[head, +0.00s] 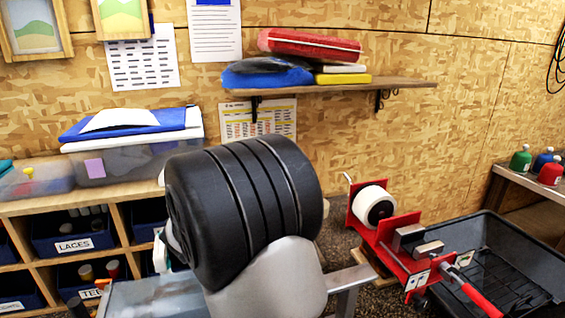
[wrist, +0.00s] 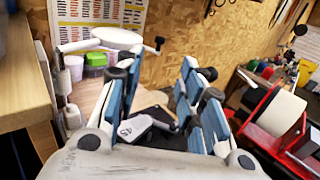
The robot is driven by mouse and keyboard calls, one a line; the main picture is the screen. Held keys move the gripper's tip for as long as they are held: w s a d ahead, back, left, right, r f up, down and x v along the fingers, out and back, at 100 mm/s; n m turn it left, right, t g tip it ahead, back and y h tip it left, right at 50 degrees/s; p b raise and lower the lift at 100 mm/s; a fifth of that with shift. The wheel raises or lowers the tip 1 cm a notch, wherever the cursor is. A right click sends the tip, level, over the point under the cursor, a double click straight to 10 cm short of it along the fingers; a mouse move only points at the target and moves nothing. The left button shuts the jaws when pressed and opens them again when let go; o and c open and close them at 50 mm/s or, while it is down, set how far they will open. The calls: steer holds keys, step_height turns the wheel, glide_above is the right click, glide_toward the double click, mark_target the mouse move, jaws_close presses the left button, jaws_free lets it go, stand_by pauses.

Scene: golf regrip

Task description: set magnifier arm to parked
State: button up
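The magnifier arm shows in the wrist view as a white jointed post (wrist: 66,85) at the left. Its pale oval head (wrist: 117,36) reaches right and ends in a dark knob (wrist: 158,44). My gripper (wrist: 159,72) is open, its two blue-padded fingers wide apart, with nothing held between them. The magnifier head lies beyond and above the left finger, apart from it as far as I can tell. In the head view my own dark arm joint hides the gripper and most of the magnifier's area.
A red fixture with a white roll (head: 373,206) stands right of my arm, beside a black bin (head: 490,262). A pale grey piece with a dark mark (wrist: 140,127) shows between the fingers. A shelf (head: 340,87) hangs above.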

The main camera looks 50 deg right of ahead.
steer(key=b+x, duration=0.1)
steer(key=x, duration=1.5)
steer(key=shift+d+f, duration=0.1)
steer(key=shift+c, duration=0.5)
jaws_close()
